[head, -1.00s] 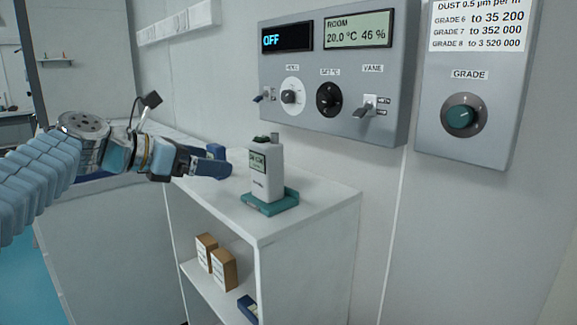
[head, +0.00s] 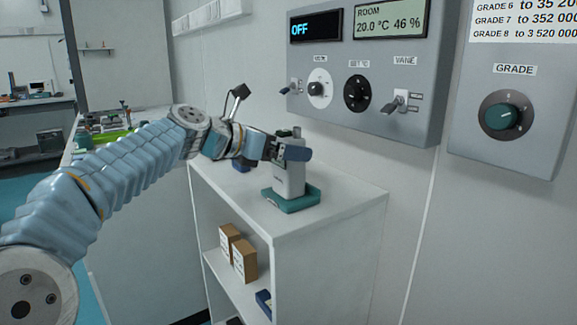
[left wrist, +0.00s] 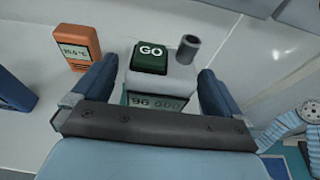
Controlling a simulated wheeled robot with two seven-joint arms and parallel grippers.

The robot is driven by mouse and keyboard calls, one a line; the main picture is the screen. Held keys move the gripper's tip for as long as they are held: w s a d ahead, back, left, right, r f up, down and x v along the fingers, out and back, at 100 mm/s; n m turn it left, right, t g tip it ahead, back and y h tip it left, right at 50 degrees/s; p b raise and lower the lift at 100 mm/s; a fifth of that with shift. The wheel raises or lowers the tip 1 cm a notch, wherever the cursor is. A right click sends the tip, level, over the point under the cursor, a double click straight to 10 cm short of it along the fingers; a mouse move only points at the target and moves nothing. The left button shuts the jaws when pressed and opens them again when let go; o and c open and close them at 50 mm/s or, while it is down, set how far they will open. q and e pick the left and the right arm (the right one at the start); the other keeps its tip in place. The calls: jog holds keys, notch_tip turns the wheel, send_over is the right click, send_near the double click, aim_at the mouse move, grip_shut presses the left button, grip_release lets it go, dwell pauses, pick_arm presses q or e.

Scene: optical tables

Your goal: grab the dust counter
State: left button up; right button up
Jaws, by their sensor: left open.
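The dust counter (head: 290,182) is a white handheld device standing upright in a teal base (head: 291,200) on top of the white cabinet. In the left wrist view the dust counter (left wrist: 182,93) shows its green GO button, dark inlet tube and part of its display. My left gripper (head: 287,150) is at the counter's upper part and hides some of it. In the left wrist view the blue fingers of the left gripper (left wrist: 157,75) are open, one on each side of the counter. Small gaps seem to show beside it. My right gripper is not in view.
A grey control panel (head: 440,80) with knobs and displays is on the wall behind. An orange meter (left wrist: 77,47) stands left of the counter, with a blue object (left wrist: 12,100) farther left. Brown boxes (head: 245,260) sit on the cabinet's lower shelf. The cabinet top (head: 335,195) is clear at right.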

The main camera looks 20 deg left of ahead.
pick_arm(q)
jog(key=shift+x, duration=1.55)
jog(key=shift+s+f, duration=0.1)
jog(key=c, duration=1.4)
jog(key=shift+c, duration=1)
jog(key=shift+r, duration=0.2)
